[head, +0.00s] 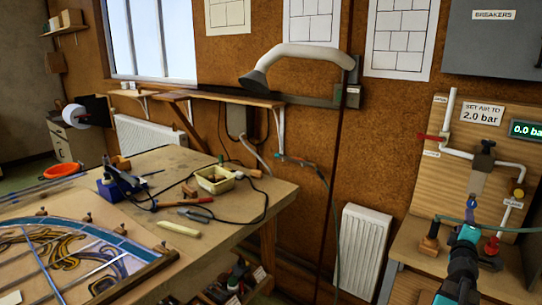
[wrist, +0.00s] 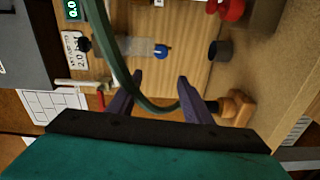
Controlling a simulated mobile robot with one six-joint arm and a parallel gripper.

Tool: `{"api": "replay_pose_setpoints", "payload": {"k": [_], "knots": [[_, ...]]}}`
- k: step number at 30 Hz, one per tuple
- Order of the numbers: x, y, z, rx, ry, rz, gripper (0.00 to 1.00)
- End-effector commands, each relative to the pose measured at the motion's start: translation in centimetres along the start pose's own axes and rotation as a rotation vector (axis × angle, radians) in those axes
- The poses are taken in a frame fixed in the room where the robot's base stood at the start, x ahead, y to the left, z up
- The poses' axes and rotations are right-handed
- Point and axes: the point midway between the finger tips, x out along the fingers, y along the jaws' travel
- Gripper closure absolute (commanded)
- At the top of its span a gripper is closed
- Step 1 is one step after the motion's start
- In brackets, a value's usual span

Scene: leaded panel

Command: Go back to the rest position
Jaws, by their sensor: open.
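My gripper (wrist: 158,92) shows in the wrist view with its two purple fingers spread apart. I cannot tell whether the hose touches a finger. Nothing is clamped in the jaws. In the head view my teal and black arm reaches up from the lower right to the wooden air panel (head: 425,188), and the green hose (head: 505,229) runs across there. The fingertips are hard to make out in that view.
The air panel carries white pipes, a red lever (head: 431,137) and a display (head: 526,130) reading 0.0 bar. A workbench (head: 268,190) with tools, a tub (head: 214,179) and a leaded panel (head: 70,262) stands at left. A radiator (head: 362,252) stands on the wall between.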

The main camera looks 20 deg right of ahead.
Motion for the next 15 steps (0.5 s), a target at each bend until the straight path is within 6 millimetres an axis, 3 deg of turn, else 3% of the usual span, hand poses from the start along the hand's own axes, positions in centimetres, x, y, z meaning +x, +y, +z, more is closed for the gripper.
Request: {"api": "replay_pose_setpoints", "payload": {"k": [5, 15], "knots": [[0.0, -3.1, -5.7, 0.001, 0.071, -0.037, 0.55], [-2.7, -13.1, -18.7, 0.007, 0.235, -0.159, 0.55]]}}
